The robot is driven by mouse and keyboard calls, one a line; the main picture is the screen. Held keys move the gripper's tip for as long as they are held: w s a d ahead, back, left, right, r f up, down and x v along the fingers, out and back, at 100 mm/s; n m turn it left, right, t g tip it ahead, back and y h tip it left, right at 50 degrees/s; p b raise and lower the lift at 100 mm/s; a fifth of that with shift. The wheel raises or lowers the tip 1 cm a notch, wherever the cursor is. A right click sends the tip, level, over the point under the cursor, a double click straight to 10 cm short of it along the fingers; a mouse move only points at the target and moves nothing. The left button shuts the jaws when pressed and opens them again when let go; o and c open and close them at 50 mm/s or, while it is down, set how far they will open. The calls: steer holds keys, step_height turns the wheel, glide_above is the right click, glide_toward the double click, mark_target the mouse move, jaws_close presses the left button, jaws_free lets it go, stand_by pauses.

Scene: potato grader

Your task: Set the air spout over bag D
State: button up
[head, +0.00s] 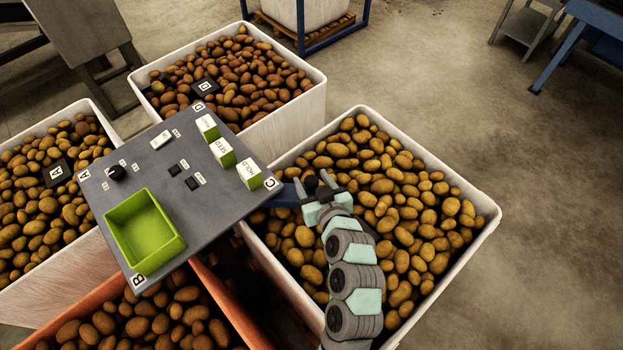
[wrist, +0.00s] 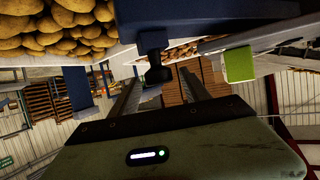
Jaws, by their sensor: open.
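The grey panel (head: 150,207) has corner letters A, B, C and D; D (head: 198,107) is at its far corner and C (head: 270,184) at its right corner. A blue bar (head: 287,195) sticks out by corner C, with a black knob (head: 311,184) at its end; I cannot tell for sure that this is the air spout. In the wrist view, the bar (wrist: 140,22) ends above the knob (wrist: 157,74). My gripper (head: 318,190) is open at the knob. In the wrist view, the knob lies between the fingers' lines (wrist: 160,82); contact cannot be told.
Potato-filled crates surround the panel: left (head: 12,155), back (head: 318,78), right (head: 490,218) and an orange one (head: 225,305) in front. The panel carries a dial (head: 116,172), a green tray (head: 120,212) and green-and-white blocks (head: 249,173).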

steer(key=shift+w+a+f, duration=0.15)
steer(key=shift+w+f, duration=0.1)
steer(key=shift+w, duration=0.15)
steer(key=shift+c, duration=0.2)
jaws_close()
stand_by(1.0)
